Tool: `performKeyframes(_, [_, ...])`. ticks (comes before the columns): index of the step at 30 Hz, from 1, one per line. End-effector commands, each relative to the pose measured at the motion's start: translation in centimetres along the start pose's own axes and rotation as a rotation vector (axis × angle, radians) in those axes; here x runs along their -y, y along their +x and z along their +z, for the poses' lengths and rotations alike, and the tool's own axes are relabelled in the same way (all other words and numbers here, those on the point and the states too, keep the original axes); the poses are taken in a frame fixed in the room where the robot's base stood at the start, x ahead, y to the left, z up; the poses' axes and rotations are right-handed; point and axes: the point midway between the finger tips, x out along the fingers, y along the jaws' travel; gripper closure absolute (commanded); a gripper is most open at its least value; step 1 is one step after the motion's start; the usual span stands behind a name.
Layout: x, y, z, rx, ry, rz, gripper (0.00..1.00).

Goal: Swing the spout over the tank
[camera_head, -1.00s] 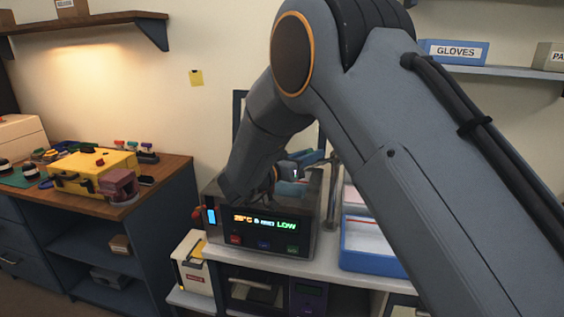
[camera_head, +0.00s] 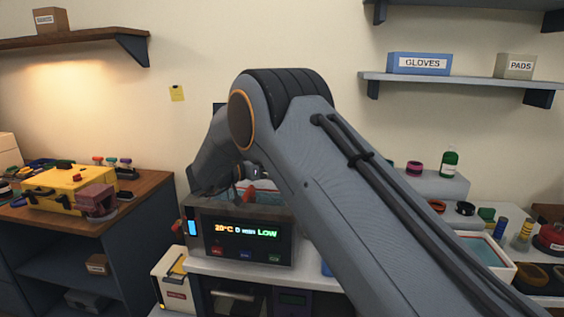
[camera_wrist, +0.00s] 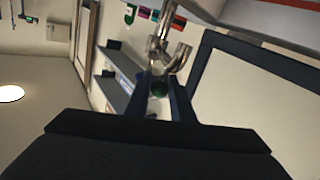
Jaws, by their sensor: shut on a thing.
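The tank (camera_head: 200,237), a dark metal box with a lit front panel, stands on the white bench; its opening is partly hidden by my arm. The panel reads 20°C and LOW. In the wrist view the shiny metal spout (camera_wrist: 163,48) rises just beyond my fingers, with a curved, branching shape.
A shallow tray (camera_head: 498,262) and small bottles stand on the right of the bench. A yellow case (camera_head: 65,187) lies on the wooden bench at left. A shelf (camera_head: 450,79) with a gloves box (camera_head: 418,64) hangs at upper right.

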Motion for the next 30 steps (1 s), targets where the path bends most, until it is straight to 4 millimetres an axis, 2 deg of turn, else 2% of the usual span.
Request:
performKeyframes(1, [-0.1, 0.2, -0.1, -0.001, 0.001, 0.003, 1.00])
performKeyframes(2, [-0.1, 0.2, -0.1, -0.001, 0.001, 0.003, 0.77])
performKeyframes(5, [-0.1, 0.1, -0.1, -0.001, 0.001, 0.002, 0.60])
performKeyframes(16, [0.1, -0.8, 0.0, -0.002, 0.002, -0.004, 0.60])
performKeyframes(27, [0.1, -6.2, 0.1, -0.001, 0.002, -0.002, 0.60])
performKeyframes(30, [0.1, -7.2, 0.0, -0.001, 0.002, -0.002, 0.60])
